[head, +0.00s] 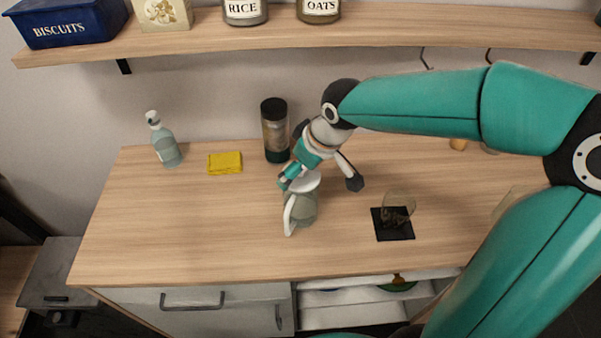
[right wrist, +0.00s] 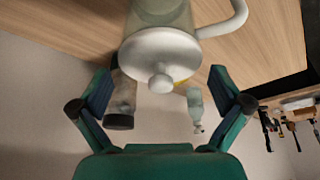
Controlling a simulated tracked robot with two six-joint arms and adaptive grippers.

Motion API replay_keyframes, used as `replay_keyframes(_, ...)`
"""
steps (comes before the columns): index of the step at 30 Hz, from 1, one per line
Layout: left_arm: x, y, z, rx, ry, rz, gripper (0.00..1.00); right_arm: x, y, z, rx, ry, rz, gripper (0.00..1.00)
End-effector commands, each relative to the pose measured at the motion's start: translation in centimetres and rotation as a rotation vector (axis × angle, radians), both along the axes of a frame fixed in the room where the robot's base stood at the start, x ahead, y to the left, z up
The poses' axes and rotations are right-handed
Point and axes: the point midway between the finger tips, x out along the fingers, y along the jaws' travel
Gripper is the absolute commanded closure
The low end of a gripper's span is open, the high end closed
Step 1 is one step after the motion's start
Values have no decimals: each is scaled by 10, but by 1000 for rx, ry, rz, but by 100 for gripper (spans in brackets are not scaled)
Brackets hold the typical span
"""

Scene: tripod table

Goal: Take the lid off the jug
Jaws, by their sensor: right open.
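The glass jug (head: 304,210) stands upright on the wooden table, with its white handle towards the front left. Its white lid (head: 306,182) is on top, partly hidden by my gripper. In the right wrist view the lid (right wrist: 160,55) shows with its round knob (right wrist: 160,82) facing the camera. My right gripper (head: 320,183) is open above the jug, pointing down. In the wrist view its fingers (right wrist: 162,84) are spread on either side of the knob, with a visible gap on both sides. My left gripper is not in view.
A dark-capped canister (head: 275,130) stands close behind the jug. A yellow cloth or sponge (head: 225,163) and a bottle (head: 163,142) are to the left. A glass object (head: 399,204) is on a black mat (head: 393,231) at right. The table's front left is clear.

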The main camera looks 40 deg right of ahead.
Motion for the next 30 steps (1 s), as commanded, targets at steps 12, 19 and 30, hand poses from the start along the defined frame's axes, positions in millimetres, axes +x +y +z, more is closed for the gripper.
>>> replay_keyframes(12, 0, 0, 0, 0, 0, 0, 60, 2, 1, -5, 0, -2, 0, 18)
replay_keyframes(19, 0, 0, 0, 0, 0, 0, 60, 3, 1, -5, 0, -2, 1, 38)
replay_keyframes(30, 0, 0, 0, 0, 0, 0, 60, 3, 1, 3, 0, -4, 1, 38)
